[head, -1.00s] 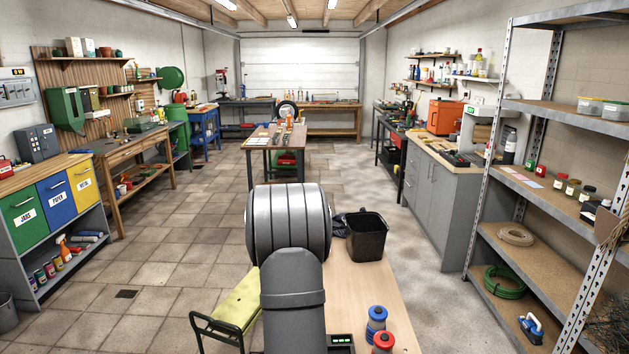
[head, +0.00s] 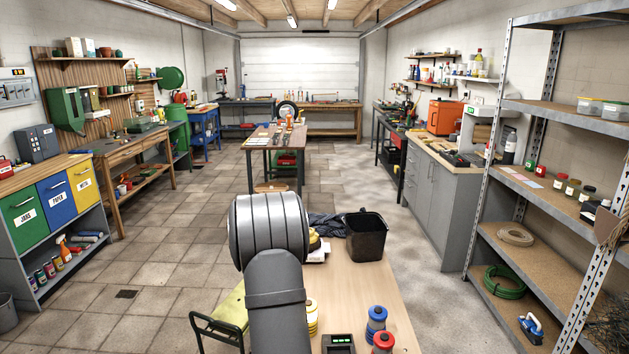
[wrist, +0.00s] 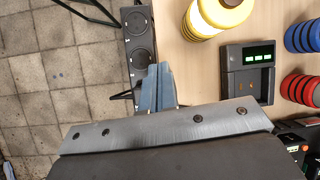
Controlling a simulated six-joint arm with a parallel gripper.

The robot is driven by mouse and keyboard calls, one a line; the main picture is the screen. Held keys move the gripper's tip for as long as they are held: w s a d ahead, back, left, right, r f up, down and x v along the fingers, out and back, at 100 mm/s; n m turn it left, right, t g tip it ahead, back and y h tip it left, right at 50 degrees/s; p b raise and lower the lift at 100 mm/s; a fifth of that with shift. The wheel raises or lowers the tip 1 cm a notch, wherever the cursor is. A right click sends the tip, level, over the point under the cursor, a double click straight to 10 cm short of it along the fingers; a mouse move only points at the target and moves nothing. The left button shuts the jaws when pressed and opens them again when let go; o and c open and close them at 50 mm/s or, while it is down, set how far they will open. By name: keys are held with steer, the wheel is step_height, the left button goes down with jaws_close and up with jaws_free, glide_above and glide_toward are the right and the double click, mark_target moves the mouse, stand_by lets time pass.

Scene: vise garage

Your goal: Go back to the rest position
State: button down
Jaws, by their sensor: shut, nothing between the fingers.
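My gripper (wrist: 157,88) shows in the wrist view, with its fingers together and nothing between them. It is over the left edge of the light wooden table (wrist: 180,58), next to a dark strip with round sockets (wrist: 141,45). In the head view my arm covers the left part of the table (head: 385,300), and the gripper itself is hidden behind it.
Yellow-and-white discs (wrist: 222,14), a device with a green display (wrist: 246,72), blue discs (wrist: 303,36) and red discs (wrist: 300,90) stand on the table. A black bin (head: 366,236) is at its far end. A yellow-green seat (head: 230,310) is left of the table. Open floor (head: 160,270) lies further left.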

steer(key=shift+m+g+y, duration=0.4)
steer(key=shift+m+g, duration=0.3)
steer(key=shift+m, duration=0.2)
steer(key=s+a+f, duration=0.2)
steer(key=f, duration=0.1)
steer(key=s+a+f, duration=0.1)
steer(key=s+f, duration=0.1)
steer(key=shift+a, duration=0.15)
